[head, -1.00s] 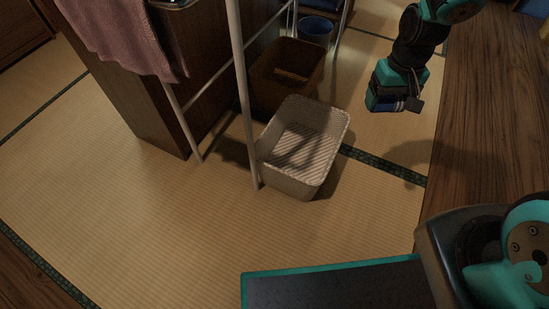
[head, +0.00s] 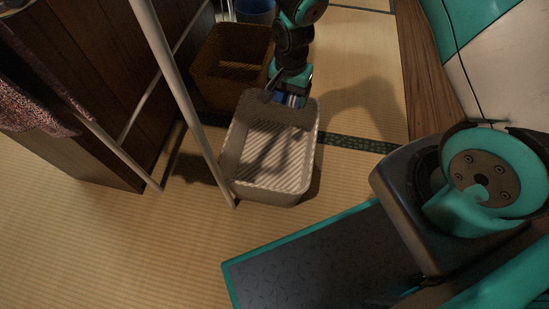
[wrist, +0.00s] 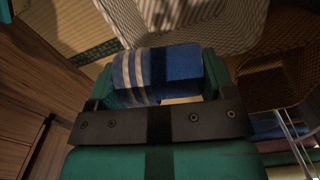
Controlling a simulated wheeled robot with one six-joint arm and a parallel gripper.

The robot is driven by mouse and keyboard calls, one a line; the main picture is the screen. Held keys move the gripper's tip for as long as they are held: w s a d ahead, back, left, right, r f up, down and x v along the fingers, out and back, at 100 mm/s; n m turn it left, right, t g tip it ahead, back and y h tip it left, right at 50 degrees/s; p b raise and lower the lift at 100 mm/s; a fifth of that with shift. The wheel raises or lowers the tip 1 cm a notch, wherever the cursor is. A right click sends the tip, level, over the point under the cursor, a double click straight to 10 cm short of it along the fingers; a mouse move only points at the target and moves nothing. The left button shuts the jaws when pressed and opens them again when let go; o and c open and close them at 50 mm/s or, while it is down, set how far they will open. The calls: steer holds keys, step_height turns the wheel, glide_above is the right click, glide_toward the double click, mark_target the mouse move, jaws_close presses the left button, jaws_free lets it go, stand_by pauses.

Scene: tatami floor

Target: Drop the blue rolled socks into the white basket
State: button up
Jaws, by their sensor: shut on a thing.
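The white basket (head: 229,164) stands on the tatami in the middle of the head view, its inside open and empty as far as I see. Its wall also shows at the top of the wrist view (wrist: 237,34). My gripper (head: 287,98) is at the basket's far rim in the head view, above it. The gripper is shut on the blue rolled socks (wrist: 178,66), which have pale stripes at the left end in the wrist view. In the head view only a small blue patch of the socks (head: 291,100) shows between the fingers.
A brown basket (head: 223,72) stands behind the white one, with a blue bin (head: 256,10) farther back. A pale metal pole (head: 178,90) rises close by the white basket's left side. A dark wooden cabinet (head: 95,100) stands at left. Tatami at front left is clear.

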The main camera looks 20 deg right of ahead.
steer(key=a+f+m+b, duration=0.3)
steer(key=f+b, duration=0.5)
steer(key=f, duration=0.5)
steer(key=shift+s+f+m, duration=0.3)
steer(key=shift+s+m, duration=0.15)
steer(key=shift+m, duration=0.15)
steer(key=shift+a, duration=0.1)
steer(key=o, duration=0.9)
steer(key=shift+c, duration=0.2)
step_height(320, 180, up, 18)
steer(key=p, duration=0.9)
steer(key=shift+f, duration=0.25)
